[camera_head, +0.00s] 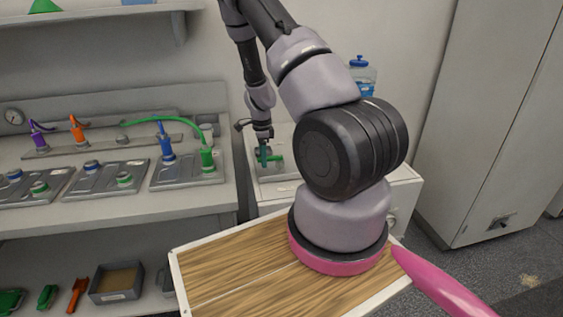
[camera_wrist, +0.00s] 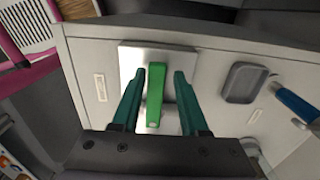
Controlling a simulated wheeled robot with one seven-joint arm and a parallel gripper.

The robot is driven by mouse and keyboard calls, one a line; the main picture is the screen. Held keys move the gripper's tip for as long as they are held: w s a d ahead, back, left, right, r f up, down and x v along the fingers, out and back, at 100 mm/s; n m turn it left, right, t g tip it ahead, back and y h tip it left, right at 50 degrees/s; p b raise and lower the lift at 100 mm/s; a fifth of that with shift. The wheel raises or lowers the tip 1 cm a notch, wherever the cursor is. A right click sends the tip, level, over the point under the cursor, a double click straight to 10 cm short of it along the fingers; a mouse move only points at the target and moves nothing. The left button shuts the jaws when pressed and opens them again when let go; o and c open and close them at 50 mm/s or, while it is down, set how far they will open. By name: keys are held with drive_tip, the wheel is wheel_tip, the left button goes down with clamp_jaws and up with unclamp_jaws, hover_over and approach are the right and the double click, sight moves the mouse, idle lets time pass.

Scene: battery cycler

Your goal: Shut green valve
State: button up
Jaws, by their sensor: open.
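The green valve handle (camera_wrist: 155,95) is a straight bar on a square metal plate (camera_wrist: 130,57) in the wrist view. My gripper (camera_wrist: 164,76) is open, with one teal finger on each side of the handle. Narrow gaps show between the fingers and the bar, so they look apart from it. In the head view the green valve (camera_head: 275,158) shows small on top of the white cabinet, just beside my gripper (camera_head: 263,160). Part of the valve is hidden there behind the gripper.
A blue-handled item (camera_wrist: 296,104) and a grey recessed tray (camera_wrist: 244,83) lie right of the valve plate. In the head view a bench (camera_head: 120,215) with battery trays and coloured connectors stands left. A blue bottle (camera_head: 362,76) stands behind my arm.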

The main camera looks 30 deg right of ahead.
drive_tip(key=shift+w+r, duration=0.15)
drive_tip(key=shift+r, duration=3.65)
